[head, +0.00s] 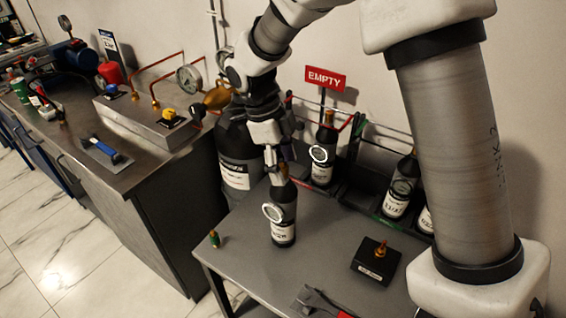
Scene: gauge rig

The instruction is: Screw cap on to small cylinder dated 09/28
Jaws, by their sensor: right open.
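A small black cylinder (284,219) with a white label and a round white-rimmed dial stands upright on the grey table. The date on its label is too small to read. My right gripper (277,170) points down, open, with its fingertips at the top of this cylinder. The fingers hide part of the neck, so I cannot tell whether they touch it or whether a cap is there. A small green and brass piece (214,238) stands at the table's left edge; I cannot tell if it is the cap. My left gripper is not in view.
A black block with a brass fitting (376,262) sits right on the grey table (325,255). Similar cylinders stand in a rack (358,195) behind, one (324,158) near a red EMPTY sign (325,79). A large dark cylinder (236,160) stands behind left.

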